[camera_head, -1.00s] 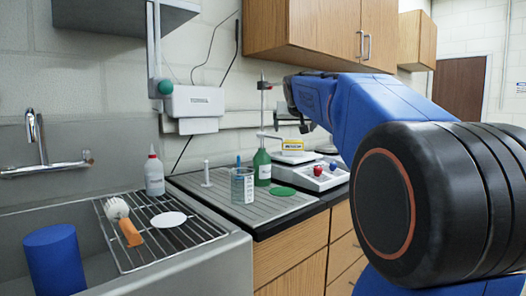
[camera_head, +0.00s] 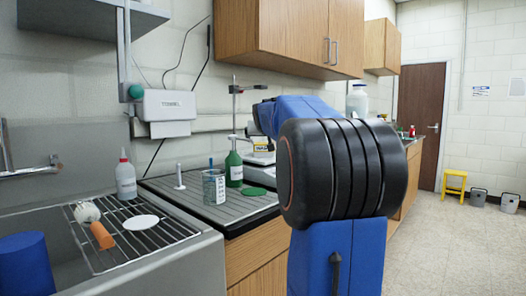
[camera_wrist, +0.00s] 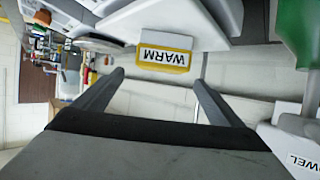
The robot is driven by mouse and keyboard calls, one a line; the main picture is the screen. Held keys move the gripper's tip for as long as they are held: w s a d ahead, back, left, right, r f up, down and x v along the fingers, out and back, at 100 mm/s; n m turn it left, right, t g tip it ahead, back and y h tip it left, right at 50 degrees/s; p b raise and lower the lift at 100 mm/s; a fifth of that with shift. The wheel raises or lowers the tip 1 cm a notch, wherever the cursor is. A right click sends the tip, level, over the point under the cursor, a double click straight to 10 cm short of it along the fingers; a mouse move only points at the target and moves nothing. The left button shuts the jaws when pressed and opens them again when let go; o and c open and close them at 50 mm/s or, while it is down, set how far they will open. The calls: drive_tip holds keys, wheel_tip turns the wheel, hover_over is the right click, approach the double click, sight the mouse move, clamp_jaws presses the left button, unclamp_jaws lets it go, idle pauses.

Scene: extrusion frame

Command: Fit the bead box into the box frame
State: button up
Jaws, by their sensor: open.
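A yellow-edged block with a white label reading WARM (camera_wrist: 165,52) shows upside down in the wrist view, by a white device. The block appears beyond the fingertips, and I see no contact.
A green bottle (camera_head: 234,168), a glass beaker (camera_head: 214,187) and a green disc (camera_head: 256,191) stand on the ribbed counter. A sink rack (camera_head: 108,250) holds a brush (camera_head: 95,226) and a white disc (camera_head: 141,222).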

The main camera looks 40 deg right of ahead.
drive_tip(key=shift+f+x, duration=0.2)
drive_tip(key=shift+x, duration=3.25)
drive_tip(key=shift+a, duration=0.15)
drive_tip(key=c, duration=1.4)
drive_tip(key=shift+r, duration=0.1)
